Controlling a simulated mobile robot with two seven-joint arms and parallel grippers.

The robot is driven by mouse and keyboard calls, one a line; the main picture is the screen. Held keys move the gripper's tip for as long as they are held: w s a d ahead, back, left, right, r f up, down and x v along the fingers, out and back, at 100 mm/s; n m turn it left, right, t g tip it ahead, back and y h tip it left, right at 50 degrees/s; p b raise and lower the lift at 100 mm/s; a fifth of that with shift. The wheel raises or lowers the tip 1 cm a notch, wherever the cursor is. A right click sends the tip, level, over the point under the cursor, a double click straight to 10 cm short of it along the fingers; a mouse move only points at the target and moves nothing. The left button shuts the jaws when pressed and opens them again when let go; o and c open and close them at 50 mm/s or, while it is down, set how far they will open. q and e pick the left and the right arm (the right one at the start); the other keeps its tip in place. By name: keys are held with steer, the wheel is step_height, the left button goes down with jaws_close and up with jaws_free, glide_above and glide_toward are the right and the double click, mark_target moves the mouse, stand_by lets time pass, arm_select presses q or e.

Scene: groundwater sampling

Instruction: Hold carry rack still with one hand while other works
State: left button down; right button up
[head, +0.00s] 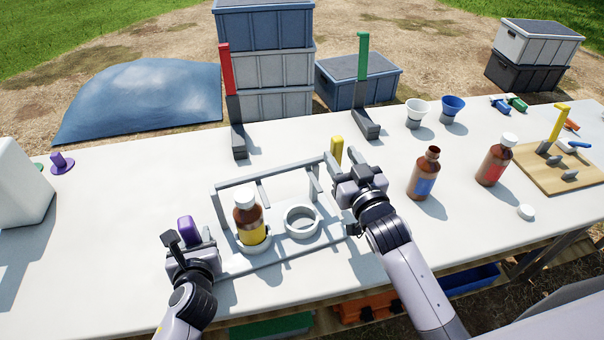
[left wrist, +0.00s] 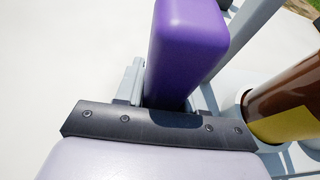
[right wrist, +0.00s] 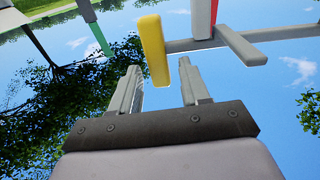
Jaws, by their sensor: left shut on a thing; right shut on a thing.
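The grey carry rack (head: 240,266) lies on the white table with its rail frame at the back. A brown bottle with yellow label and white cap (head: 248,208) stands upright in its left ring; its right ring (head: 301,222) is empty. My left gripper (head: 192,240) is shut on the purple handle (head: 186,228) at the rack's left end; the handle fills the left wrist view (left wrist: 186,45). My right gripper (head: 342,165) is shut at the yellow handle (head: 336,148) by the rack's right back corner. The yellow handle shows between its fingers in the right wrist view (right wrist: 153,48); finger contact is unclear.
Right of the rack stand an uncapped bottle with blue label (head: 425,180) and a capped bottle with red label (head: 494,165). A loose white cap (head: 526,212) lies nearby. Red (head: 227,75) and green (head: 362,58) upright handles stand behind. The table left of the rack is largely clear.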

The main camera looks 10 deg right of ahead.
steer(key=c, duration=0.6)
steer(key=shift+o, duration=0.2)
steer(key=shift+d, duration=0.2)
steer(key=shift+w+d, duration=0.2)
steer(key=shift+d, duration=0.95)
steer(key=o, duration=0.9)
steer(key=shift+a, duration=0.1)
steer(key=s, duration=0.8)
steer(key=s+d, duration=0.1)
steer(key=s, duration=0.3)
steer(key=shift+d, duration=0.1)
